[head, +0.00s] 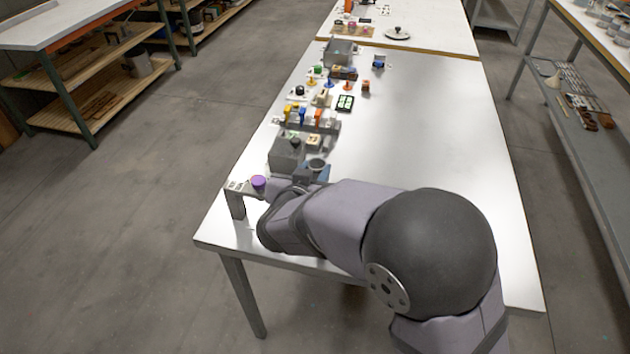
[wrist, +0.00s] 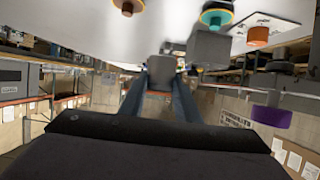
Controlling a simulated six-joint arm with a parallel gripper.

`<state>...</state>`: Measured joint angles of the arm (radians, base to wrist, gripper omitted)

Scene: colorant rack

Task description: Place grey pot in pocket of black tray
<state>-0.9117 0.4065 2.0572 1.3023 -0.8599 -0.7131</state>
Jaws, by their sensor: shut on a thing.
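My gripper (wrist: 161,88) shows in the wrist view as two blue-grey fingers with a grey piece, which looks like the grey pot (wrist: 161,68), between their tips. In the head view my arm covers most of the gripper. A dark grey round pot (head: 317,164) shows just beyond the arm there, seemingly the held one. The black tray (head: 345,103) lies flat on the white table, farther back, with several green and white items in it. My gripper is well short of the tray, near the table's front left. The tray's pockets are too small to make out.
A grey box (head: 286,152) stands close beside the gripper. Several coloured pots and holders line the left side. The table's right half is clear.

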